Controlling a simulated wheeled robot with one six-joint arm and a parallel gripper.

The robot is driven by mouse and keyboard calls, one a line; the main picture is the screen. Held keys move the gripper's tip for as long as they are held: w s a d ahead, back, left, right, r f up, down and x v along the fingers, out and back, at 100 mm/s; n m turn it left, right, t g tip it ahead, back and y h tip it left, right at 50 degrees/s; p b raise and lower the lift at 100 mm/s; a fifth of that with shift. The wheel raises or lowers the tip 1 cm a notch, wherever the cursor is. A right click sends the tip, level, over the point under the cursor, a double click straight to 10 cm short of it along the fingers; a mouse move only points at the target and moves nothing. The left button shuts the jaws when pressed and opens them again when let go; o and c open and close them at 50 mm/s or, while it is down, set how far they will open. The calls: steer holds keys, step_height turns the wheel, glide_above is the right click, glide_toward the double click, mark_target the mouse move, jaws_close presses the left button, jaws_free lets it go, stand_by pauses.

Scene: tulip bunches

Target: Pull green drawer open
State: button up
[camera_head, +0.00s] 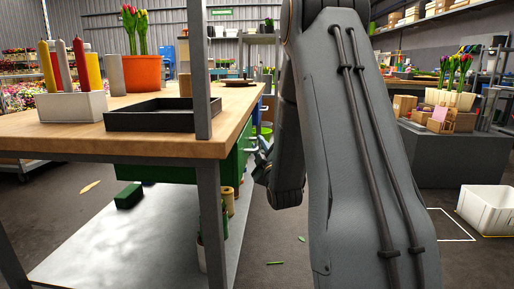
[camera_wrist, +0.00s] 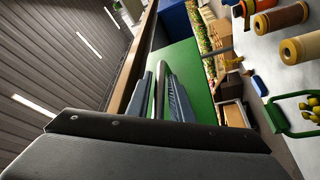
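The green drawer (camera_head: 234,166) is under the right end of the wooden workbench (camera_head: 172,140). Its face fills the middle of the wrist view (camera_wrist: 198,62) as a plain green panel. It looks closed, though my arm hides part of that side. A thin dark bar, which looks like the drawer handle (camera_wrist: 164,72), runs between the fingers of my gripper (camera_wrist: 161,92). The fingers stand apart, one on each side of the bar, with narrow gaps. Contact with it is not clear. In the head view my gripper (camera_head: 262,160) is beside the drawer front, partly behind my arm.
Rolls (camera_wrist: 281,19) show at the right of the wrist view. A white crate (camera_head: 488,208) is on the floor at right.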

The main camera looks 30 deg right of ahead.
steer(key=shift+w+d+r, duration=0.15)
steer(key=shift+w, duration=0.55)
jaws_close()
steer(key=shift+s, duration=0.1)
